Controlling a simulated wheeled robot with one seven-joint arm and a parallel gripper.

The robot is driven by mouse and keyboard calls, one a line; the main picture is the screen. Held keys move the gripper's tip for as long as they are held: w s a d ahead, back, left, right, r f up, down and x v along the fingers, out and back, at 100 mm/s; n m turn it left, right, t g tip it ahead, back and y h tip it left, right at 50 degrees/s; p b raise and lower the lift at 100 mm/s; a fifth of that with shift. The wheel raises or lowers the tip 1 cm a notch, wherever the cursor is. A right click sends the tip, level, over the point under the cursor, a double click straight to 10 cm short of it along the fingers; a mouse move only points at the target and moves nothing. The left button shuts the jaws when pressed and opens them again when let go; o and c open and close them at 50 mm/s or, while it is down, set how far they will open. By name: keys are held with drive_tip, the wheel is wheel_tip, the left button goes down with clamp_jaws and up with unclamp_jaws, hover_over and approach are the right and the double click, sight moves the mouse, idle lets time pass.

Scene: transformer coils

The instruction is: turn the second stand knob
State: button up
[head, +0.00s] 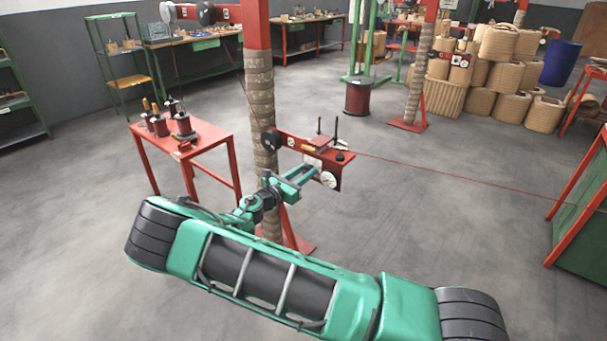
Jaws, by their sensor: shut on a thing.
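The near stand is a red post (260,100) wrapped in tan rope-like covering, with a red bracket (292,143) reaching out to the right. The bracket carries a round black part (270,140), a pale gauge (328,180), a small black knob (340,156) and thin upright rods. My green gripper (306,174) is at the bracket's near face, just left of the gauge. Its fingers are shut on a small part there, apparently a stand knob, which the fingers mostly hide. A second wrapped stand (421,75) stands farther back, apart from my gripper.
A red table (208,137) with coils stands to the left. A thin red wire (440,174) runs from the bracket to the green-and-red frame (585,225) at right. Rope coils (500,75) are stacked at the back right. The floor between is open.

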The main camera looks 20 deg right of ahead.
drive_tip(key=shift+w, duration=0.1)
drive_tip(key=m, duration=1.5)
drive_tip(key=shift+f, duration=0.15)
drive_tip(key=shift+s+f+m, duration=0.1)
drive_tip(key=shift+f+m, duration=0.1)
drive_tip(key=shift+m, duration=3.3)
drive_tip(key=shift+s+f+m, duration=0.1)
drive_tip(key=shift+f+m, duration=0.05)
drive_tip(key=shift+m, duration=3.65)
